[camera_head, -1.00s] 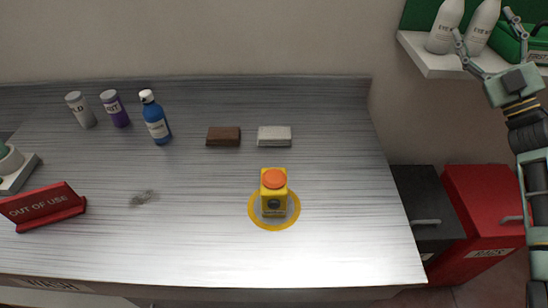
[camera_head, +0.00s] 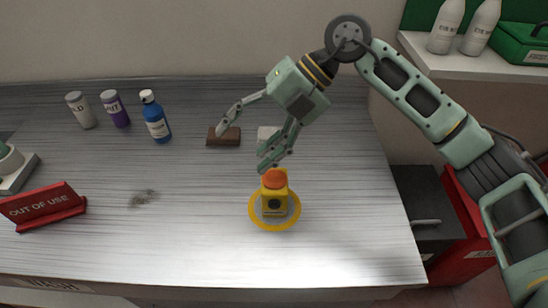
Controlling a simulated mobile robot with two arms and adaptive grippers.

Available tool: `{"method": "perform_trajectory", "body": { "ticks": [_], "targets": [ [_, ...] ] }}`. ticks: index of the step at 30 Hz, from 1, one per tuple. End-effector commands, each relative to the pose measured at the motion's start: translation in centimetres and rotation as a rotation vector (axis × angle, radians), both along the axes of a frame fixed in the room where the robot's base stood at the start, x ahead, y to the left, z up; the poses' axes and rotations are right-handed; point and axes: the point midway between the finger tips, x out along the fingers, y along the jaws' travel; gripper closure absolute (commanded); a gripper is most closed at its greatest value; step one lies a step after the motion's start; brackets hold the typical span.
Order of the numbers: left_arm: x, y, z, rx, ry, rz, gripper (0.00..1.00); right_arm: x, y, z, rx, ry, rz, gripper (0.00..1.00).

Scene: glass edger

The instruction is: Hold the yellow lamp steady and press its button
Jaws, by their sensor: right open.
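The yellow lamp (camera_head: 274,203) is a small upright box with an orange-red dome on top and a dark round button on its front face. It stands inside a yellow ring (camera_head: 257,221) on the metal worktop. My right gripper (camera_head: 246,149) is open and empty. My left gripper is not in view.
Bins and a shelf (camera_head: 480,65) stand right. The front is clear.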

Motion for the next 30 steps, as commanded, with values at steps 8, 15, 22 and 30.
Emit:
{"method": "perform_trajectory", "body": {
  "ticks": [8, 15, 22, 30],
  "targets": [
    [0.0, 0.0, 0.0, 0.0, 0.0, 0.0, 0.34, -0.8, -3.0, -4.9, -0.597, -0.185, 0.04, 0.33],
    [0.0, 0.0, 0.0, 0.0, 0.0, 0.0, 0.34, -0.1, -4.9, -5.7, -0.761, -0.253, 0.013, 0.33],
    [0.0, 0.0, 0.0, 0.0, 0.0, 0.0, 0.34, -0.2, -5.0, -8.9, -0.763, -0.25, 0.015, 0.33],
    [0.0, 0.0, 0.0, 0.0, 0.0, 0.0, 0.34, -0.2, -4.9, -14.0, -0.76, -0.25, 0.014, 0.33]
  ]
}}
